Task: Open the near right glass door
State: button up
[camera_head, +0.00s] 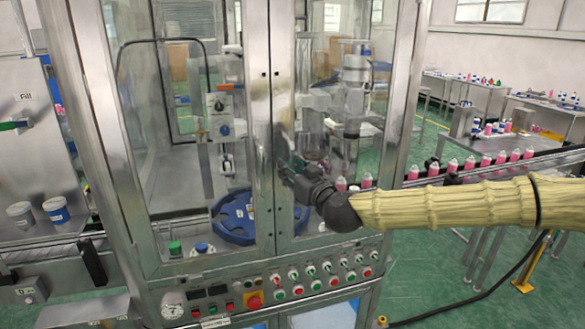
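The near right glass door (283,90) is the right-hand framed pane on the front of the metal machine cabinet. Its metal frame lies flush beside the near left glass door (257,110), and it looks closed. My arm comes in from the right in a yellow ribbed sleeve. My dark gripper (286,170) is at the inner edge of the right door, at about mid-height of the frame, and overlaps that edge in the picture. Its fingers are small and dark, so I cannot tell whether they are open or touch the door. Any handle there is hidden behind the gripper.
A control panel with buttons and a red emergency stop (254,302) is below the doors. A blue round turntable (232,215) stands inside the cabinet. A conveyor with pink bottles (485,161) runs to the right behind my arm. Green floor (415,285) is open at front right.

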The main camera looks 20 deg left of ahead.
jog(key=shift+c, duration=0.4)
grip_shut()
jog(key=shift+s+d+f, duration=0.1)
jog(key=shift+s+d, duration=0.05)
